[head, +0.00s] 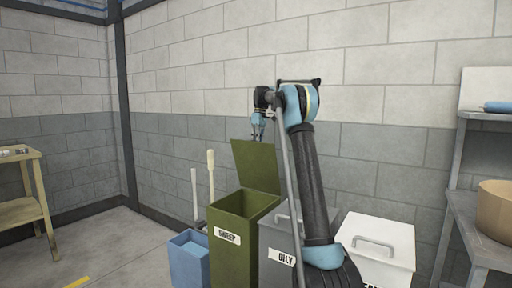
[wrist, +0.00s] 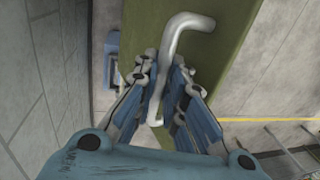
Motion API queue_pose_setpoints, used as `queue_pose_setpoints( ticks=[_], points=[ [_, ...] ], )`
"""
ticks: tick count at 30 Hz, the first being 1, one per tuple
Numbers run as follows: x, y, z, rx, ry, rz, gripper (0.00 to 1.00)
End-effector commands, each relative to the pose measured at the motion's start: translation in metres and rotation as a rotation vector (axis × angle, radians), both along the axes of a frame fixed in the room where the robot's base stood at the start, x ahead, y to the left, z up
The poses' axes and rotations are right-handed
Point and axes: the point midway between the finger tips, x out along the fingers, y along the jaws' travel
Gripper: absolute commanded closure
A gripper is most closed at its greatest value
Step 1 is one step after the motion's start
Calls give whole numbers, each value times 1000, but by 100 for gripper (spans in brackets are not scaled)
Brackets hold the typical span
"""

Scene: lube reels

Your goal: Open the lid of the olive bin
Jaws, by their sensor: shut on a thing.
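The olive bin (head: 228,226) stands on the floor near the wall, with a white label on its front. Its lid (head: 256,165) is swung up, nearly upright at the back, and the bin's mouth is open. My gripper (head: 257,135) is at the lid's top edge. In the wrist view the olive lid (wrist: 236,50) carries a pale bent bar handle (wrist: 186,22). There my gripper (wrist: 163,68) has its fingers on both sides of the handle, shut on it. The bin's inside is mostly in shadow.
A blue bin (head: 187,258) stands left of the olive bin, with pale upright handles behind it. A grey bin (head: 272,250) and a white lidded bin (head: 385,240) are to the right. A shelf (head: 476,225) is far right. A wooden table (head: 20,208) is at left.

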Motion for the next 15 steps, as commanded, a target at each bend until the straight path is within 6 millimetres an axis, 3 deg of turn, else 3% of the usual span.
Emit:
queue_pose_setpoints(
  ticks=[3,4,6,15],
  points=[
    [-2,2,3,3,2,3,100],
    [-2,2,3,3,2,3,82],
    [-2,1,3,2,2,2,69],
    [0,-2,1,1,2,-1,69]
  ],
)
